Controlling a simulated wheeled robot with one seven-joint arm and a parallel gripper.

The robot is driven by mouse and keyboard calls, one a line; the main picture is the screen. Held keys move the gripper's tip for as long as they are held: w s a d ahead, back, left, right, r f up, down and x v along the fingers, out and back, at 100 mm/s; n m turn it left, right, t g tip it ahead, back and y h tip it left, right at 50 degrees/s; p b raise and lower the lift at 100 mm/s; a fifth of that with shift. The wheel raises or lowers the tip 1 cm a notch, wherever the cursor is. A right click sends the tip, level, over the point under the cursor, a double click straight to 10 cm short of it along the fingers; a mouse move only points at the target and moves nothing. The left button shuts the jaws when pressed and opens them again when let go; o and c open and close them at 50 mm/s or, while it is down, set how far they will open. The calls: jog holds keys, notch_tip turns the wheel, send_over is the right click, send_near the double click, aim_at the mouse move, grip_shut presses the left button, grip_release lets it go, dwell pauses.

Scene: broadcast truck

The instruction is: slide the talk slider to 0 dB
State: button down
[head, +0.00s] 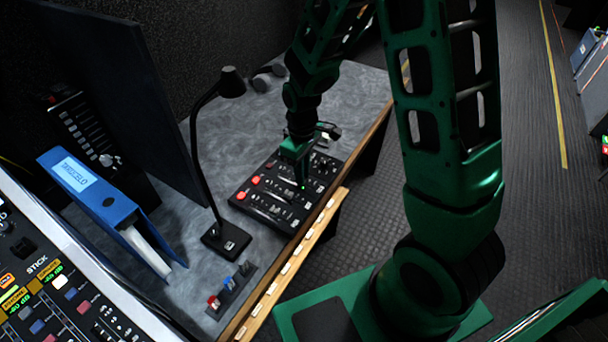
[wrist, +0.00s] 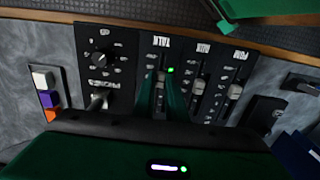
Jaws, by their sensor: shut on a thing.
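The black control panel (head: 262,207) lies on the grey desk. In the wrist view its talk slider (wrist: 160,77) is a small pale cap in the slot under the word TALK (wrist: 162,42). A green light (wrist: 170,69) glows beside the slot. My gripper (wrist: 162,84) has its two green fingers on either side of the cap and is shut on it. The fingers hide part of the slot and scale, and the dB marks are too small to read. In the head view my gripper (head: 302,178) reaches down to the panel, and the cap is hidden.
Two more sliders (wrist: 198,87) (wrist: 236,91) stand right of the talk slider, and a round knob (wrist: 100,52) stands left. A gooseneck microphone (head: 232,84), a blue binder (head: 100,205) and a monitor (head: 135,80) stand left of the panel. A wooden edge (head: 300,248) borders the desk.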

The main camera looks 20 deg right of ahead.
aim_at(291, 177)
jog(key=w+a, duration=0.2)
jog(key=w, duration=0.1)
jog(key=shift+w+a, duration=0.15)
jog(key=shift+a, duration=0.05)
jog(key=c, duration=1.8)
grip_release()
jog(key=shift+o, duration=0.2)
notch_tip(291, 177, up, 11)
jog(key=shift+f, duration=0.15)
jog(key=shift+d, duration=0.1)
